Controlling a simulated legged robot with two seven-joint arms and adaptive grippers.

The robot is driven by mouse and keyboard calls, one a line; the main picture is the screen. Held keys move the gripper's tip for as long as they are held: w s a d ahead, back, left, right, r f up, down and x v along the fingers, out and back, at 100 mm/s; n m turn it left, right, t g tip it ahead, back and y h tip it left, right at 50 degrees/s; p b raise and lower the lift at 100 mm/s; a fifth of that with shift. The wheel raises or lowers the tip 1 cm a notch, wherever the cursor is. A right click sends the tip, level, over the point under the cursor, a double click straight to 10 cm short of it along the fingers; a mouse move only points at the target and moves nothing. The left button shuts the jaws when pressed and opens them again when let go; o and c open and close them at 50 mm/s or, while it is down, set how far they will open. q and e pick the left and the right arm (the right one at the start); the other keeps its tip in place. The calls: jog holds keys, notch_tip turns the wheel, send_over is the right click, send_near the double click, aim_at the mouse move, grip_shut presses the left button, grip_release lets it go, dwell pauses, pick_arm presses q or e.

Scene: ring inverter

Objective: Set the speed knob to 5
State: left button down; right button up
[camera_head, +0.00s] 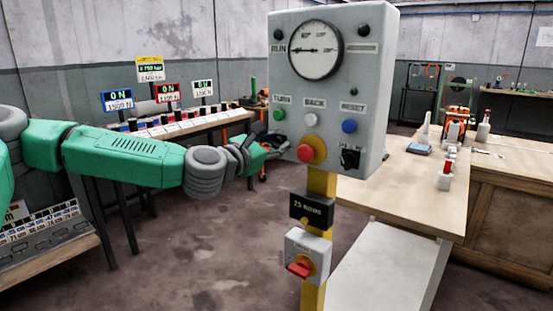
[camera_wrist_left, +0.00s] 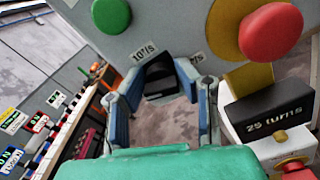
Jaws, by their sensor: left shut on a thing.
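The grey control box (camera_head: 375,60) stands on a yellow post, with a gauge and coloured buttons on its front. In the left wrist view a black knob (camera_wrist_left: 160,70) sits on the panel between a green button and a red mushroom button, with a "10°/s" label at its upper left and another partly hidden label at its right. My left gripper (camera_wrist_left: 160,90) has its blue-grey fingers on either side of this knob and is shut on it. In the head view the gripper (camera_head: 272,146) reaches the box's lower left corner and hides the knob. The knob's pointer cannot be read. My right gripper is not in view.
Close to the fingers are the green button (camera_wrist_left: 111,15), the red mushroom button (camera_wrist_left: 270,32) and the black "25 turns" block (camera_wrist_left: 268,115). A black selector (camera_head: 350,158) is at the box's lower right. A red-handled switch (camera_head: 300,268) is lower on the post. A wooden table (camera_head: 410,190) stands right.

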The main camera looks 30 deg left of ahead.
pick_arm(q)
jog(key=n+b, duration=0.2)
jog(key=f+n+b, duration=0.1)
jog(key=n+b, duration=0.1)
jog(key=shift+a+b, duration=0.2)
jog(key=shift+b, duration=0.15)
jog(key=shift+n+b, duration=1.25)
jog(key=shift+n, duration=0.15)
jog(key=shift+r, duration=0.1)
jog(key=c, duration=1.2)
grip_release()
jog(key=shift+a, duration=0.1)
jog(key=shift+r, duration=0.1)
jog(key=shift+s, duration=0.1)
jog(key=s+a, duration=0.1)
jog(key=s, duration=1)
jog(key=shift+s, duration=0.3)
